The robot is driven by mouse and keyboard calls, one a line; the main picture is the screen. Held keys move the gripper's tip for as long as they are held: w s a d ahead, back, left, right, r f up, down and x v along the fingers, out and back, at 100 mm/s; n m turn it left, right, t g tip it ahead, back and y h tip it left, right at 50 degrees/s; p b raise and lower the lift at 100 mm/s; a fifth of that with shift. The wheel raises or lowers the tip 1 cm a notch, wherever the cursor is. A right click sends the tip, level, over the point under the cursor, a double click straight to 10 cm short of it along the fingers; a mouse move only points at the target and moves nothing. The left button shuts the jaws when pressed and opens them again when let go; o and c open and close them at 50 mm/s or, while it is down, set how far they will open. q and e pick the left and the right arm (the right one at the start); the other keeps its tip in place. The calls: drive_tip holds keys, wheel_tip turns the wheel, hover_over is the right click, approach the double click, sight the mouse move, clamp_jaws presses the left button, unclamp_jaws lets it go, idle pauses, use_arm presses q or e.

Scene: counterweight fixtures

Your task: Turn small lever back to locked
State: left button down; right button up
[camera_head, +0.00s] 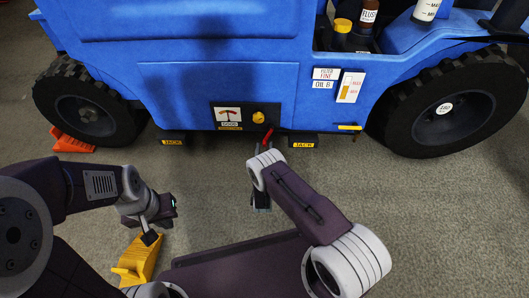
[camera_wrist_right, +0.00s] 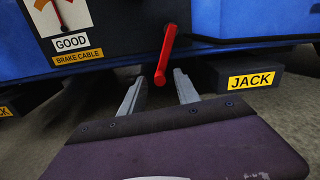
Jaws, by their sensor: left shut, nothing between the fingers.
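A red lever (camera_head: 267,137) sits at the lower edge of the blue vehicle's side, just under a yellow knob (camera_head: 259,117). In the right wrist view the red lever (camera_wrist_right: 166,55) hangs down, slightly tilted, its lower end toward the left. My right gripper (camera_wrist_right: 158,90) is open, its two grey fingers apart. The lever's lower end shows between the fingertips in that view; I cannot tell whether it touches them. My left gripper (camera_head: 168,208) is shut and empty, low at the left, away from the lever.
A gauge plate (camera_head: 229,117) is left of the knob. Two black JACK blocks (camera_head: 172,142) (camera_head: 303,145) stick out under the vehicle. A yellow bar (camera_head: 350,127) is further right. A yellow chock (camera_head: 137,262) lies near my left gripper; an orange one (camera_head: 72,142) is by the left wheel.

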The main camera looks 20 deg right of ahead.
clamp_jaws()
idle(1.4)
